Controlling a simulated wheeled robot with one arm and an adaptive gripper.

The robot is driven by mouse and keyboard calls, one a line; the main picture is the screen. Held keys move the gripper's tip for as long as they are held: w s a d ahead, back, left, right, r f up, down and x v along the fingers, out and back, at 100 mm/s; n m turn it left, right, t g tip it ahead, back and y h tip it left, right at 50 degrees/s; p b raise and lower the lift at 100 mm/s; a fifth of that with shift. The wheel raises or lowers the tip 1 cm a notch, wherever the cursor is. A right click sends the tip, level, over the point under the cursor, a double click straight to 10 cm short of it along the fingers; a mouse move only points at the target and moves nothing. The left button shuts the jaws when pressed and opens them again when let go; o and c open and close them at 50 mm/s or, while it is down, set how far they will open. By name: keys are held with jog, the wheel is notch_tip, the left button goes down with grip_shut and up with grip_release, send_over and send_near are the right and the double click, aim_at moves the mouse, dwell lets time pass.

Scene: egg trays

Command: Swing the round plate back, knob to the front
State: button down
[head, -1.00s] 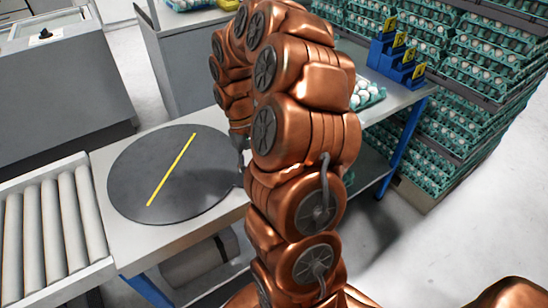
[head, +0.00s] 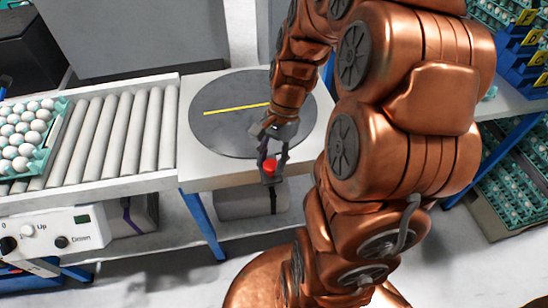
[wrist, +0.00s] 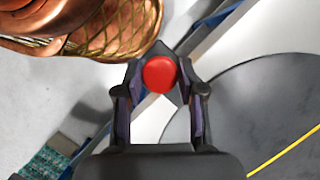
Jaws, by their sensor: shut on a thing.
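The round plate (head: 225,135) is a dark grey disc with a yellow stripe (head: 235,108), lying flat on a pale table. The stripe runs nearly left to right in the head view. The plate's edge also shows at the right of the wrist view (wrist: 230,115). The red knob (head: 269,166) is at the plate's front edge, slightly right of its middle. My gripper (head: 271,175) is shut on the knob, which shows between the fingers in the wrist view (wrist: 160,74). The join between knob and plate is hidden by the fingers.
A roller conveyor (head: 118,140) adjoins the table's left side, with a tray of eggs (head: 62,135) on it. A control box with knobs (head: 50,232) is at lower left.

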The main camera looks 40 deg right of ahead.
jog(key=shift+w+a, duration=0.2)
jog(key=shift+a, duration=0.1)
jog(key=c, duration=0.7)
grip_release()
jog(key=shift+a, duration=0.1)
jog(key=shift+r, duration=0.1)
jog(key=v, duration=1.1)
jog(key=shift+d+r, duration=0.25)
jog(key=shift+r, duration=0.1)
